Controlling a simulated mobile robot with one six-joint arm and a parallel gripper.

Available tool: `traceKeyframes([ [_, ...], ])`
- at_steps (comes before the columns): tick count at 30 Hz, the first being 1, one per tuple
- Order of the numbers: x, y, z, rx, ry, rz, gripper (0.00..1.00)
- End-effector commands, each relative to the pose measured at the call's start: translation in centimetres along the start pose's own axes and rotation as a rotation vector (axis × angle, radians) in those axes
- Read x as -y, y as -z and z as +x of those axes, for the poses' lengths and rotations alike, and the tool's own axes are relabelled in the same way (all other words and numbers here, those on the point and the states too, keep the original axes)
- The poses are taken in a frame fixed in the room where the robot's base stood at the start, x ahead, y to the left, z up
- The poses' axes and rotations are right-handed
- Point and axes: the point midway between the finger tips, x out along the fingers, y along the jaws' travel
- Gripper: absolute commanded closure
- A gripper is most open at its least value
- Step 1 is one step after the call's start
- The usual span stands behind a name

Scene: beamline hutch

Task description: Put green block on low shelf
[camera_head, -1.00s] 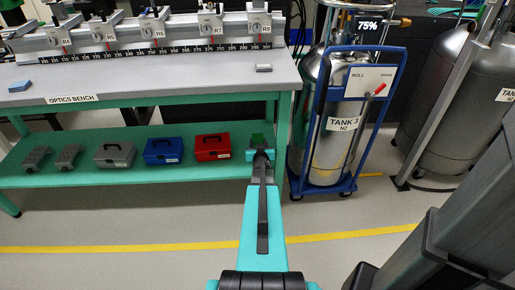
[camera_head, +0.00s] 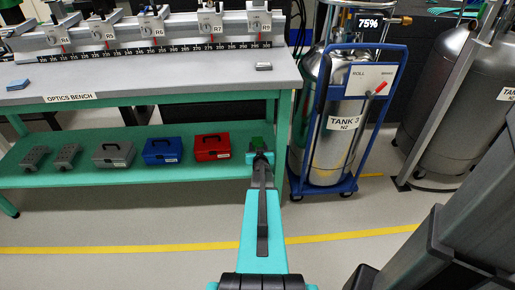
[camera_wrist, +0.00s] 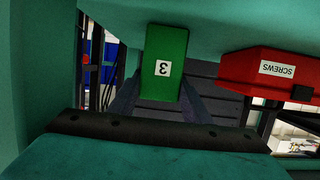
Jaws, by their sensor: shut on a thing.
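In the head view the gripper and block are at the right end of the low shelf (camera_head: 200,174), the teal board under the optics bench. They are to the right of the red box. I cannot tell whether the block touches the shelf.
A red box (camera_head: 211,148) labelled SCREWS, a blue box (camera_head: 163,151) and a grey box (camera_head: 114,155) stand in a row on the shelf. The bench top (camera_head: 190,88) is above. A blue cart (camera_head: 322,150) with a tank (camera_head: 345,121) stands close to the right.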

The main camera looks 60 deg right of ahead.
Motion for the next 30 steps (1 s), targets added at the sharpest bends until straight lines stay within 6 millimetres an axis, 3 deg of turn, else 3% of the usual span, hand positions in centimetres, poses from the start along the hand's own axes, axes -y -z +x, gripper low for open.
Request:
traceKeyframes([
  [4, 0.0, -0.2, 0.1, -0.002, 0.001, 0.0, 0.88],
  [5, 0.0, -0.2, 0.1, 0.0, 0.0, 0.0, 0.51],
  [8, 0.0, -0.2, 0.1, 0.0, 0.0, 0.0, 0.38],
  [21, 0.0, 0.1, -0.1, 0.0, 0.0, 0.0, 0.38],
  [30, 0.0, 0.1, -2.2, 0.001, 0.0, 0.001, 0.38],
])
